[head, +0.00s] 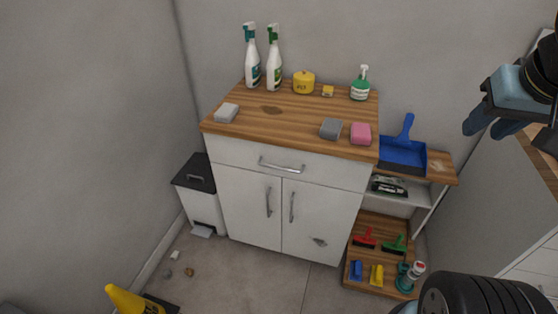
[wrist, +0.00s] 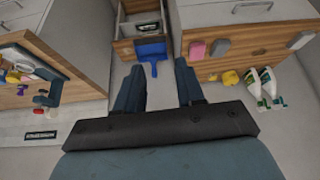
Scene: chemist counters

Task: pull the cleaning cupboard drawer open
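The white cleaning cupboard (head: 236,208) stands against the back wall with a wooden top. Its drawer (head: 330,171) runs across the front under the top and is shut. A curved metal drawer handle (head: 282,167) is at its middle; a handle on the cupboard front also shows at the top of the wrist view (wrist: 253,6). My gripper (head: 488,127) is at the upper right, well away from the handle. In the wrist view its two fingers (wrist: 158,68) are spread with nothing between them.
A side shelf with a blue dustpan (head: 403,152) adjoins at right. A bin (head: 200,193) is at left, and a yellow floor sign (head: 130,300) at front left. Floor before the doors is mostly clear.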

